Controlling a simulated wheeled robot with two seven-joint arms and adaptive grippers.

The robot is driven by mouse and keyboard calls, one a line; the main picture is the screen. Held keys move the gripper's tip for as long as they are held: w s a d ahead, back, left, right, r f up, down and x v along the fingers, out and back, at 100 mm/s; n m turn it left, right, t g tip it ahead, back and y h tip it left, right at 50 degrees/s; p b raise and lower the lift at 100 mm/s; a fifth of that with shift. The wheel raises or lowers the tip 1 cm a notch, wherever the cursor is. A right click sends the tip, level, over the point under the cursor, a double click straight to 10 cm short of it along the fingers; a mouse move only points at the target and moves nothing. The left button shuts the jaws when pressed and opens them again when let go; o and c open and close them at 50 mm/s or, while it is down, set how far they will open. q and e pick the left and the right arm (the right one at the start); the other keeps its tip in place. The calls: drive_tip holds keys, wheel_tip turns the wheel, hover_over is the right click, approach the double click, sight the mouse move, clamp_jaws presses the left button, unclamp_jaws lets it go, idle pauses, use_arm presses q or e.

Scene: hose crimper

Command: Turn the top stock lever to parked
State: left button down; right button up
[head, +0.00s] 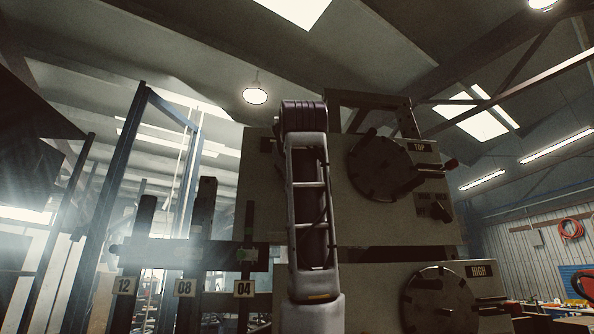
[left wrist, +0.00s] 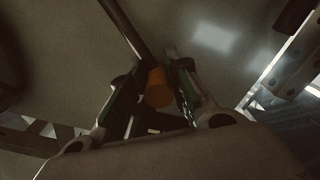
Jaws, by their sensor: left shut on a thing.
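The machine's upper unit (head: 400,228) carries a plate reading TOP (head: 423,147) and a dark round dial (head: 380,172) with bar handles. In the left wrist view, a dark lever rod (left wrist: 125,27) ends in an orange knob (left wrist: 158,90). My left gripper (left wrist: 157,70) is shut on this knob, one finger on each side. In the head view my left arm rises in front of the unit's left part and hides the gripper and the held lever. I cannot read the lever's position. My right gripper is not in view.
Below is a second unit with a HIGH plate (head: 478,271) and its own dial (head: 440,303). A rack with tags 12, 08 and 04 (head: 244,288) stands left.

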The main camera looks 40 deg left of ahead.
use_arm(q)
drive_tip(key=shift+s+a+f+n, duration=0.15)
drive_tip(key=shift+f+n, duration=0.25)
drive_tip(key=shift+f, duration=0.15)
drive_tip(key=shift+s+a+f+b, duration=0.2)
drive_tip(key=shift+a+f+b, duration=0.05)
drive_tip(key=shift+f+b, duration=0.35)
drive_tip(key=c, duration=1.3)
unclamp_jaws()
drive_tip(key=shift+s+r, duration=0.1)
drive_tip(key=shift+s, duration=0.05)
drive_tip(key=shift+d+r, duration=0.1)
drive_tip(key=shift+r, duration=0.05)
drive_tip(key=v, duration=1.1)
drive_tip(key=shift+s+d, duration=0.25)
drive_tip(key=shift+s, duration=0.05)
